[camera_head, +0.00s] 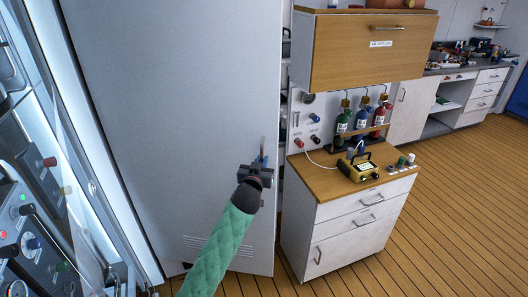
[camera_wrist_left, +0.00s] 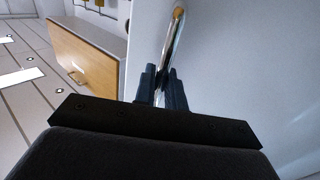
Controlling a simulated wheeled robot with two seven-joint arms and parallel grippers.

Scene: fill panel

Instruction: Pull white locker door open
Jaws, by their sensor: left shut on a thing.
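The white locker door (camera_head: 165,110) is a tall panel in the left half of the head view, with vent slits low down. Its right edge stands out from the dark locker opening, so it looks slightly ajar. My left gripper (camera_head: 262,163) is at the door's right edge, its green-sleeved arm coming up from below. It is shut on the door handle (camera_wrist_left: 174,40), a thin upright bar with a brass-coloured end in the left wrist view. The gripper's dark fingers (camera_wrist_left: 161,88) hide the lower part of the handle. My right gripper is not in view.
A wooden overhead cupboard (camera_head: 365,50) hangs above. Control panels (camera_head: 30,230) line the left. Plank floor (camera_head: 450,220) is clear at right.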

